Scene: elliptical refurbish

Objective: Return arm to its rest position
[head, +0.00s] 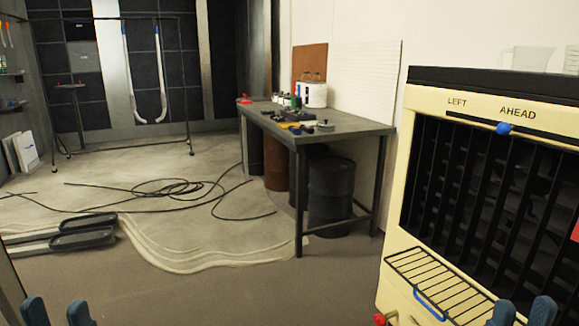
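My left gripper (57,313) shows at the bottom left edge, its two blue fingertips apart with nothing between them. My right gripper (523,313) shows at the bottom right, its two blue fingertips also apart and empty. It is in front of the lower part of a cream cabinet (397,262). Only the fingertips show; the rest of both arms is outside the view. Neither gripper visibly holds anything.
The cabinet has a blue knob (503,128) on a slot labelled LEFT and AHEAD, a wire rack (436,284) with a blue handle, and a red knob (380,320). A workbench (345,133) stands mid-view with a drum (330,195) beneath. Black cables (180,188) lie on the floor.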

